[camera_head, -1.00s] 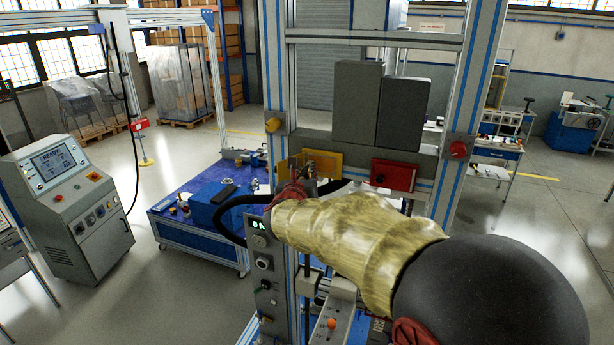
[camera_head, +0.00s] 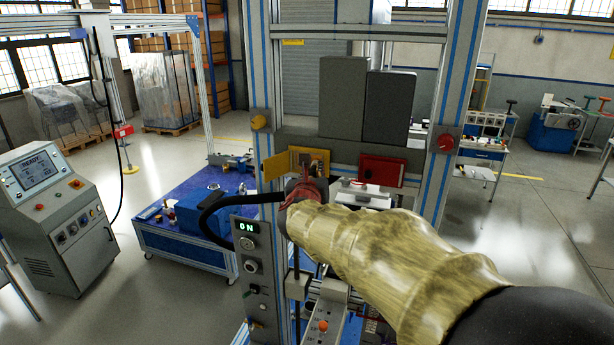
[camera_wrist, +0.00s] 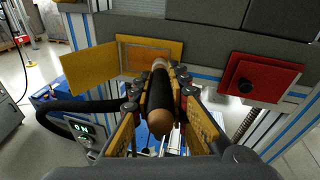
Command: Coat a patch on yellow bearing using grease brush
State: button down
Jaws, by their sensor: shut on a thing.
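The yellow bearing (camera_head: 277,166) is a yellow block with an open side plate on the left of the test frame's crossbeam. It also shows in the wrist view (camera_wrist: 168,50). My gripper (camera_head: 308,180) is in front of its right part. In the wrist view my gripper (camera_wrist: 158,78) is shut on the grease brush (camera_wrist: 160,98), a dark handle with brown wooden ends. The brush points away from me, its far end overlapping the lower edge of the yellow block. I cannot tell whether it touches. The bristles are hidden.
A red block (camera_head: 381,171) with a dark knob sits right of the yellow one. Tall frame posts (camera_head: 450,100) stand on both sides. A control box (camera_head: 250,265) reading ON is below left. A blue workbench (camera_head: 180,240) and a console (camera_head: 58,220) stand at left.

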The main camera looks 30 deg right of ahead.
jog(key=shift+s+d+b, duration=0.35)
jog(key=shift+s+b, duration=0.15)
jog(key=shift+b, duration=0.1)
jog(key=w+a+p, duration=0.1)
jog(key=w+a, duration=0.3)
jog(key=w, duration=0.1)
jog(key=shift+w+a, duration=0.2)
jog(key=shift+w, duration=0.05)
dwell(0.6)
jog(key=shift+s, duration=0.1)
jog(key=shift+s+a, duration=0.9)
jog(key=shift+a, duration=0.3)
jog(key=shift+s+a, duration=0.9)
jog(key=shift+a, duration=0.25)
jog(key=shift+s+a, duration=0.9)
jog(key=shift+a, duration=0.25)
